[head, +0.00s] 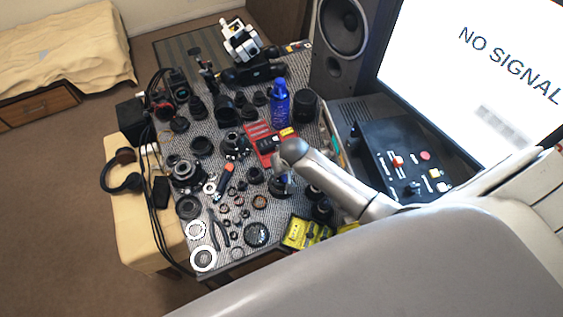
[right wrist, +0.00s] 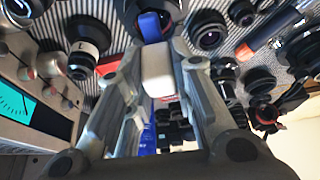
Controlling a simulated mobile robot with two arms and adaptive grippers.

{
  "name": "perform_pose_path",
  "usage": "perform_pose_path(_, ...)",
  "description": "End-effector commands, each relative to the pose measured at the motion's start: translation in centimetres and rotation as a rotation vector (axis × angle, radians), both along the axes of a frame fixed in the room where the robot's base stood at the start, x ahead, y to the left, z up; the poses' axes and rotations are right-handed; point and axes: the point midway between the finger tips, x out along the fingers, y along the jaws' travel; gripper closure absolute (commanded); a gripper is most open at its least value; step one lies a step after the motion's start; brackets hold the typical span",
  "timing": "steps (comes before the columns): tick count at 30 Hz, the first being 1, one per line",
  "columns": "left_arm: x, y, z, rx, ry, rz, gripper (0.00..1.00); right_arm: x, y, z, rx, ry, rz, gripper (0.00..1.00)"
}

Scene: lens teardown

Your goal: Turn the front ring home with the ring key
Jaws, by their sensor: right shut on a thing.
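My right gripper (head: 283,172) reaches in from the right over the table's near right part. In the right wrist view its fingers (right wrist: 157,60) are shut on a pale block with a blue end, seemingly the ring key (right wrist: 157,75). The blue end points at a dark round lens part (right wrist: 146,8) at the top edge of that view. It lies at or very near this part; I cannot tell whether it is seated in the front ring, which is hidden. In the head view the gripper mostly covers the key and the lens below it. My left gripper is not in view.
Lens parts and rings crowd the patterned table (head: 272,243). A blue bottle (head: 280,105), a red tray (head: 256,140) and a yellow box (head: 296,233) stand close by. A control panel (head: 400,160), a speaker (head: 340,40) and a screen (head: 480,70) bound the right side.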

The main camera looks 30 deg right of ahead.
Motion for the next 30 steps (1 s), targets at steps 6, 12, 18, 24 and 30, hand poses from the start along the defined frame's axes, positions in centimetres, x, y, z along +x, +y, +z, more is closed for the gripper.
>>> perform_pose_path(6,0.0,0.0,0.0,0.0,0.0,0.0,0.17,0.0,0.0,0.4,-0.001,-0.001,0.001,1.0)
perform_pose_path(12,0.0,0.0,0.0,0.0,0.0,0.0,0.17,0.0,0.0,0.4,-0.001,-0.001,0.001,1.0)
perform_pose_path(18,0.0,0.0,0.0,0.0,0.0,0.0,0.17,0.0,0.0,1.1,-0.001,-0.002,0.001,1.0)
perform_pose_path(24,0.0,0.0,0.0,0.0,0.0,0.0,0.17,0.1,0.0,2.7,0.0,-0.004,0.001,1.0)
perform_pose_path(30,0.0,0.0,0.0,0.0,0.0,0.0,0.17,0.0,0.0,3.5,-0.001,-0.002,0.001,1.0)
